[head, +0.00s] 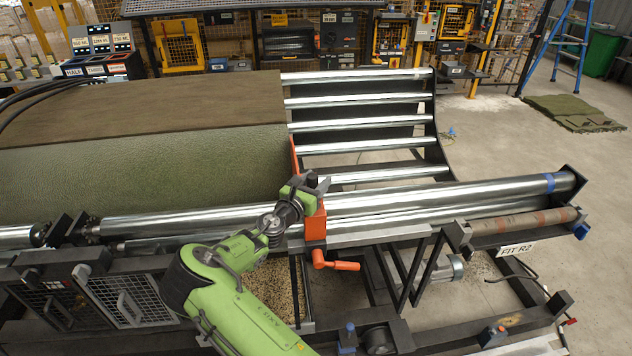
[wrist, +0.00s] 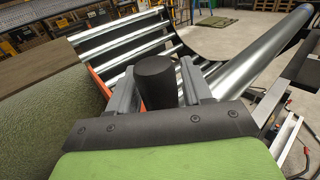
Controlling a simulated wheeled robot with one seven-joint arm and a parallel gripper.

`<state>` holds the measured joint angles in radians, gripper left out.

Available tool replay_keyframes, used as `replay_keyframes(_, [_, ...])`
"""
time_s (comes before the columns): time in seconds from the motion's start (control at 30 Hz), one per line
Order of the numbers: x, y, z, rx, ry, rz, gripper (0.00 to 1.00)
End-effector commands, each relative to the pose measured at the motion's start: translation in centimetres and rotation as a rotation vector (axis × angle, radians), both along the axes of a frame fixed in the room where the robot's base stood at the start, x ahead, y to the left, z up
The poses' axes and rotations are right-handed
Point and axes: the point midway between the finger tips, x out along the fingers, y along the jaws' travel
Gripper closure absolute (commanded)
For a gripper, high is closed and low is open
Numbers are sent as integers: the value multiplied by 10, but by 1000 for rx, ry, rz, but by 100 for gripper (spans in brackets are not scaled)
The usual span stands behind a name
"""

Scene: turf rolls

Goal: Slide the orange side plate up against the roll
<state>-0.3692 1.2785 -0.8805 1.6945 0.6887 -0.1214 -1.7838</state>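The orange side plate (head: 294,158) stands at the right end of the green turf roll (head: 150,165). Only its thin edge shows, and it also shows in the wrist view (wrist: 101,84) beside the roll (wrist: 50,115). Any small gap between plate and roll is too small to tell. An orange block (head: 315,226) sits on the front rail, with an orange crank handle (head: 333,263) below it. My gripper (head: 308,187) is at the top of this block. In the wrist view its grey fingers lie on both sides of a black knob (wrist: 155,82) and appear shut on it.
Steel rollers (head: 360,125) lie bare to the right of the plate. A long front roller (head: 440,197) runs past the block. A black curved end frame (head: 437,130) stands farther right. A "FIT R2" label (head: 517,249) hangs at the front right.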

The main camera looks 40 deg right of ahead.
Motion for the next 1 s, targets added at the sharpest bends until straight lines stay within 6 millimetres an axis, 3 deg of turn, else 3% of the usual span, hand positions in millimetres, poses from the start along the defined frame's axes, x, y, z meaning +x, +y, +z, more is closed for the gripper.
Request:
replay_keyframes(0.37, [-2,4,0,1,0,0,41])
replay_keyframes(0.47, [-8,20,-1,0,2,1,41])
replay_keyframes(0.8, [-44,108,-2,1,2,4,41])
replay_keyframes(1.0, [-58,140,-1,1,0,1,41])
